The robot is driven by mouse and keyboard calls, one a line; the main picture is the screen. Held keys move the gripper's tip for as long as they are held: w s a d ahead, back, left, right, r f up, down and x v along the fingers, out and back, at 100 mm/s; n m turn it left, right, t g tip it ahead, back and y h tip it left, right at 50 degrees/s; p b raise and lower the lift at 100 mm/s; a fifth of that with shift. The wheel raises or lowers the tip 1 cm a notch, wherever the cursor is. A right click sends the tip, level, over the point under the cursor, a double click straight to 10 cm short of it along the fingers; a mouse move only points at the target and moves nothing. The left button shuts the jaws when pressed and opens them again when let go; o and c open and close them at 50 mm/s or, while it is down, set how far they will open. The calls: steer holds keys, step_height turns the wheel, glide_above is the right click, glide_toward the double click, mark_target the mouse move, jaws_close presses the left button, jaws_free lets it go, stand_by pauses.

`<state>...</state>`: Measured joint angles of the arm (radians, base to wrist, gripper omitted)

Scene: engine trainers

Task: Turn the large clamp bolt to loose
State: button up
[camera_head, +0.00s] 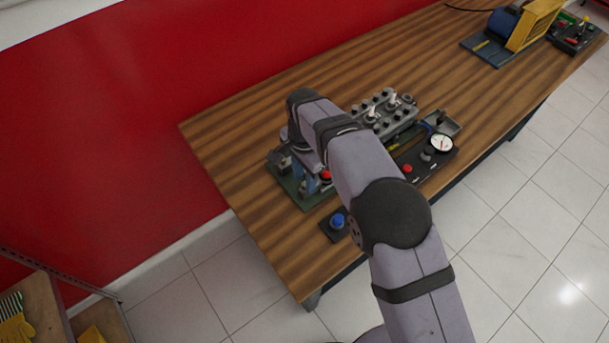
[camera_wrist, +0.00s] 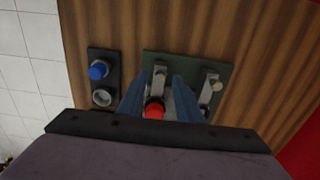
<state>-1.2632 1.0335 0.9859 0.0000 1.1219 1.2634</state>
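A green plate (camera_wrist: 222,72) carries two metal clamp pieces with pale bolt heads. One bolt (camera_wrist: 160,80) is near the plate's middle and the other (camera_wrist: 214,85) is to its right; I cannot tell which is the large clamp bolt. A red knob (camera_wrist: 154,109) sits nearer the wrist, between my fingers in the picture. My gripper (camera_wrist: 157,84) has its two blue fingers spread apart, with the middle bolt showing between the tips and no visible grip on it. In the head view the green plate (camera_head: 290,185) shows at the table's left, partly hidden by my arm.
A dark box with a blue button (camera_head: 337,221) sits beside the plate at the table's front edge. A grey block with several knobs (camera_head: 385,112) and a black panel with a gauge (camera_head: 441,143) stand to the right. The wooden table (camera_head: 300,262) is bare at its front left.

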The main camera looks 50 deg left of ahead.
steer(key=shift+f, duration=0.5)
jaws_close()
